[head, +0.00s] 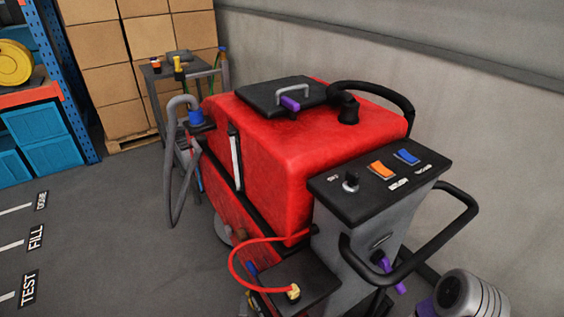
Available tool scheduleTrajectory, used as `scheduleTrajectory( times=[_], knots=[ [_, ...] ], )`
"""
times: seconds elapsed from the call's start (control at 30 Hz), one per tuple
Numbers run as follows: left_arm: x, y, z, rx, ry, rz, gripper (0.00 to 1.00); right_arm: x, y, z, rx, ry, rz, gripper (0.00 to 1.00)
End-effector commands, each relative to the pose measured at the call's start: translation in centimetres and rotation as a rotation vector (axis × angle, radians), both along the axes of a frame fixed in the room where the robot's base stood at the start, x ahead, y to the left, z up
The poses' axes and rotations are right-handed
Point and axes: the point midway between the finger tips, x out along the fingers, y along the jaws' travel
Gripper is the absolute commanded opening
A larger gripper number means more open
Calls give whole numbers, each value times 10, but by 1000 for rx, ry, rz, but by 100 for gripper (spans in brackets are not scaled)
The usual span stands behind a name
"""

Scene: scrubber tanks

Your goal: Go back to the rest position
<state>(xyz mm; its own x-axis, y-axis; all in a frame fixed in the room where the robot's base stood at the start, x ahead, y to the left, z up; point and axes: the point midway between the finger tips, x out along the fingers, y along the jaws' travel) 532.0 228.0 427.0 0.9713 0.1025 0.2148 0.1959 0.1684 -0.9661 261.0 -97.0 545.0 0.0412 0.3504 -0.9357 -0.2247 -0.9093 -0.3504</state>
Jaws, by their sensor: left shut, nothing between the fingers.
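My left gripper is shut and empty; I cannot make out its fingertips clearly against the machine. My right gripper is not in view. The red scrubber tank (270,150) stands in the middle. Its black lid (270,97) lies closed on top, with a grey handle and a purple piece beside it. The control panel (378,176) has a black knob, an orange switch (382,170) and a blue switch (407,157).
A black handlebar (462,225) sticks out at the right. A red cable (233,265) loops to a yellow plug (293,292). A grey hose (168,165) hangs at the left. Boxes (105,85) and a shelf (72,120) stand behind.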

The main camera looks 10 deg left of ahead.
Motion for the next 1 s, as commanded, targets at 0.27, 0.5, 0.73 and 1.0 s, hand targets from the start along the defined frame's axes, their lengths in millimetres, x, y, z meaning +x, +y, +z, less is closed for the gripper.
scheduleTrajectory(
  times=[0.27,0.5,0.73,1.0],
  knots=[
    [12,19,5,-281,205,24,0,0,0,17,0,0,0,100],
    [-12,12,23,-912,567,167,0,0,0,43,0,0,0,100],
    [-89,-44,78,-1496,884,432,0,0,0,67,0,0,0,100],
    [-217,-113,175,-1914,1196,883,0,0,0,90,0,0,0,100]
  ],
)
